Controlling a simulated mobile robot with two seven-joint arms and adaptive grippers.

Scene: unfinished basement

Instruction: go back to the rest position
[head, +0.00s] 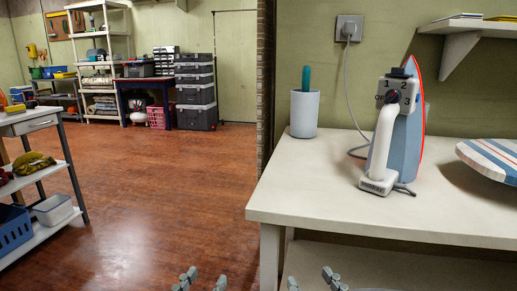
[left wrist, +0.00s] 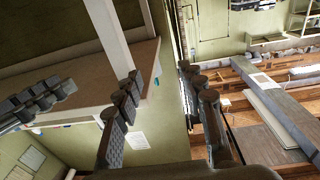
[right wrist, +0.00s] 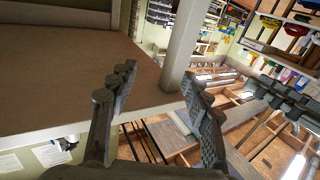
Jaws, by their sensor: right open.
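My left gripper (head: 202,281) shows only its fingertips at the bottom edge of the head view, left of the white table. Its fingers stand apart in the left wrist view (left wrist: 162,105), with nothing between them. My right gripper (head: 312,282) shows its fingertips at the bottom edge, in front of the table's lower part. Its fingers are also apart and empty in the right wrist view (right wrist: 155,108). Neither gripper appears to touch anything. Most of both arms is out of the head view.
The white table (head: 300,200) fills the right side. On it are an upright iron (head: 400,135) with a cord to a wall socket (head: 349,28), a cup (head: 304,113) and a striped board (head: 490,158). A cart (head: 45,120) stands left; open floor (head: 165,190) lies between.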

